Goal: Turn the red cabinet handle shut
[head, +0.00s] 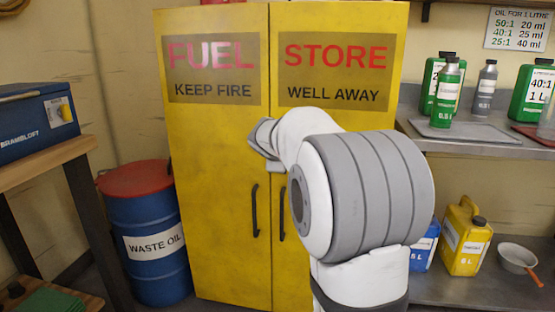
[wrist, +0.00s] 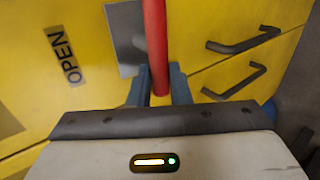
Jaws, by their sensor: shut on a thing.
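In the wrist view a red handle (wrist: 156,40) runs from the top edge down between the two fingers of my gripper (wrist: 159,88). The fingers are shut on it, one on each side. A grey plate (wrist: 124,35) lies on the yellow door behind the handle, and a label reading OPEN (wrist: 64,54) is to its left. In the head view the yellow cabinet (head: 220,150) stands upright with both doors flush. My arm covers the middle of it there, hiding the red handle and my gripper's fingertips.
Two black door pulls (wrist: 243,41) show in the wrist view. In the head view a blue WASTE OIL drum (head: 150,240) stands left of the cabinet, near a bench with a blue box (head: 35,125). A shelf with green bottles (head: 446,95) and a yellow can (head: 464,240) are on the right.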

